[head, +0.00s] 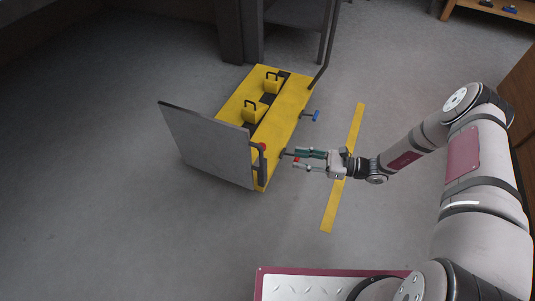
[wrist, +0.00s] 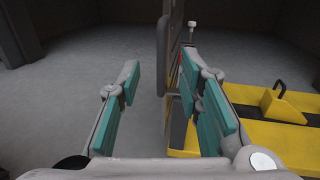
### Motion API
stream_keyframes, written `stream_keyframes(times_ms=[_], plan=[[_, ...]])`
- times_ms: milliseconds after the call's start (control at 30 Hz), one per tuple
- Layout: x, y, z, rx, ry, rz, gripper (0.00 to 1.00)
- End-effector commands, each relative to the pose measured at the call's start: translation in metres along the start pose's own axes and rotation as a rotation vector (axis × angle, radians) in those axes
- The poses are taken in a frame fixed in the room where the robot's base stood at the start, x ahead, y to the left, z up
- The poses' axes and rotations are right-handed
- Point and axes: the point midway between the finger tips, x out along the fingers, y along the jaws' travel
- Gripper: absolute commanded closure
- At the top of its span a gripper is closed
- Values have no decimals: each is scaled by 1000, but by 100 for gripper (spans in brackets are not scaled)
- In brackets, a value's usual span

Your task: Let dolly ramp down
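The yellow dolly (head: 283,112) stands on the floor left of my gripper. Its grey ramp (head: 205,145) stands up, leaning slightly outward, at the dolly's near-left end. A dark upright bar with a red knob (head: 262,147) is at the ramp's right edge.
Two yellow blocks with black handles (head: 254,111) sit on the dolly. A blue-ended lever (head: 314,116) sticks out from its right side. A yellow floor strip (head: 344,165) runs under my arm. Dark lift posts (head: 240,30) stand behind. The floor left of the ramp is clear.

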Motion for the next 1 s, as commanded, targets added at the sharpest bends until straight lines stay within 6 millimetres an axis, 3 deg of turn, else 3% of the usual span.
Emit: stream_keyframes(times_ms=[233, 700, 1000], plan=[[18, 0, -5, 8, -8, -9, 67], [106, 0, -5, 8, -7, -7, 67], [136, -1, -4, 8, -6, -8, 67]])
